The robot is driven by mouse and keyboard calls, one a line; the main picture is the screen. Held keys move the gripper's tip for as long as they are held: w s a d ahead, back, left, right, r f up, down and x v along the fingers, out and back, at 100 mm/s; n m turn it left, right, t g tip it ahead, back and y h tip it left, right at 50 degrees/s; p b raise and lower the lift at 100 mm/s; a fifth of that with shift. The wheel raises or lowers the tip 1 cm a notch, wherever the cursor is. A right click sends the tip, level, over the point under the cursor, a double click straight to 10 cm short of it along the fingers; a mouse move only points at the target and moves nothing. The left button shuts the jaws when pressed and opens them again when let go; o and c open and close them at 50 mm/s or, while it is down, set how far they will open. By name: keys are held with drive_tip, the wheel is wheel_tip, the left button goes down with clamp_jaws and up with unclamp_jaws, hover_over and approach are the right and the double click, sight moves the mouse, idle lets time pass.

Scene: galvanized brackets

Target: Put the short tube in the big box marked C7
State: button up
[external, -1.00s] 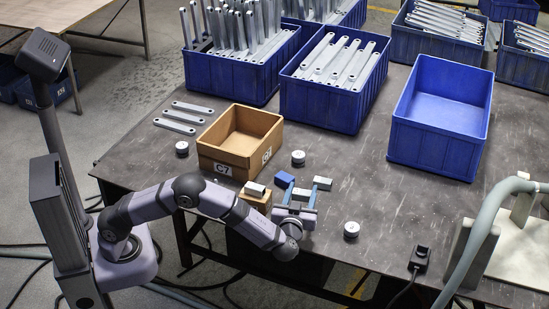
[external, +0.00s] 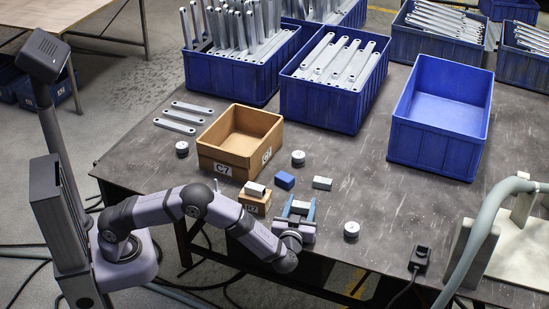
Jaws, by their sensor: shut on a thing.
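The big box marked C7 (external: 223,169) is an open tan box at the left middle of the table. It looks empty. My gripper (external: 298,207) is near the table's front edge, right of and in front of the box. Its fingers are shut on a small silvery piece (external: 299,208), mostly hidden between them. It is too small to tell for sure whether this is the short tube. Another short silvery tube-like piece (external: 255,189) rests at the top of a small tan box (external: 253,204). A short light grey piece (external: 322,183) lies behind and right of my gripper.
A blue block (external: 285,180) lies between the small box and the light grey piece. Round metal pieces (external: 298,157), (external: 351,230), (external: 182,148) stand around. Flat brackets (external: 184,117) lie at the left. Blue bins (external: 432,150) stand behind, one empty.

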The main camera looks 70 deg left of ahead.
sight(300, 209)
drive_tip(key=shift+f, duration=0.15)
drive_tip(key=o, duration=1.2)
drive_tip(key=shift+f+b, duration=0.15)
drive_tip(key=shift+b, duration=0.4)
drive_tip(key=p+v, duration=0.1)
drive_tip(key=v, duration=0.6)
drive_tip(key=shift+s, duration=0.1)
drive_tip(key=shift+d, duration=0.1)
drive_tip(key=c, duration=0.5)
